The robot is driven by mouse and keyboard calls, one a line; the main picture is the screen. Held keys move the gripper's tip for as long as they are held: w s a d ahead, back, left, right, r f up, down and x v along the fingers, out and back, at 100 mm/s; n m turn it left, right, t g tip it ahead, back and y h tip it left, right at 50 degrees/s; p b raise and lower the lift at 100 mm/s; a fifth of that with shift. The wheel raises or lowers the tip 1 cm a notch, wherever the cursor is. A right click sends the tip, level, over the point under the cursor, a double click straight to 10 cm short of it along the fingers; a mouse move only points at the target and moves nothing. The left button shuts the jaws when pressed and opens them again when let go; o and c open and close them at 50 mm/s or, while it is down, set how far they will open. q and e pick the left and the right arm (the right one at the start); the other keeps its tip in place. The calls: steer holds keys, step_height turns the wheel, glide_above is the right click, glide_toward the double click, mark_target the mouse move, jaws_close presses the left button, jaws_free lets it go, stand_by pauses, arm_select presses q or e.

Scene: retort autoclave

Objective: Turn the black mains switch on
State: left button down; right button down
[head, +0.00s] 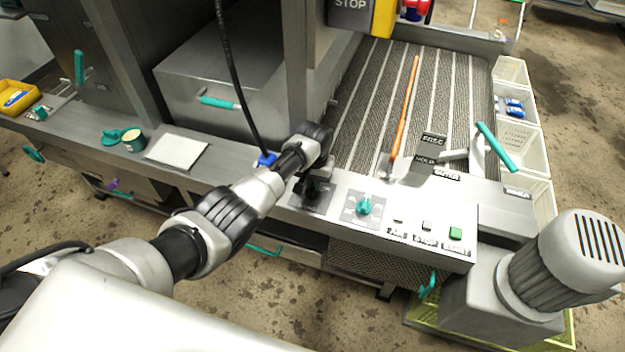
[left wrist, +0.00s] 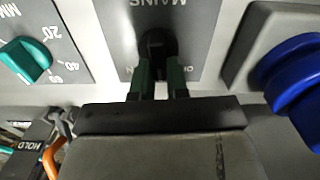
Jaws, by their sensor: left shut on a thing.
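The black mains switch (left wrist: 157,42) sits on a dark plate marked MAINS (left wrist: 196,22), which appears upside down in the left wrist view. My left gripper (left wrist: 159,72) is shut on the switch, with one dark green finger on each side of it. In the head view my left gripper (head: 316,184) reaches down to the dark plate (head: 312,202) at the left end of the control panel and hides most of the switch. The end markings on the plate are partly covered, so the switch's position cannot be read. My right gripper is not in view.
Right of the plate is a teal timer knob (head: 364,206), which also shows in the left wrist view (left wrist: 24,60). A blue button (left wrist: 296,85) is close on the other side.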

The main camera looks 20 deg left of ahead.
arm_select(q)
steer(key=m, duration=0.5)
steer(key=shift+s+d+m+p, duration=0.1)
steer(key=shift+d+m+p, duration=0.2)
steer(key=shift+d+p, duration=0.1)
steer(key=shift+s+d+m, duration=0.1)
steer(key=shift+m, duration=0.95)
steer(key=shift+s+d+m, duration=0.1)
steer(key=shift+m, duration=0.95)
steer(key=c, duration=1.1)
jaws_free()
steer(key=shift+r, duration=0.4)
step_height(320, 180, up, 10)
steer(key=shift+p, duration=0.4)
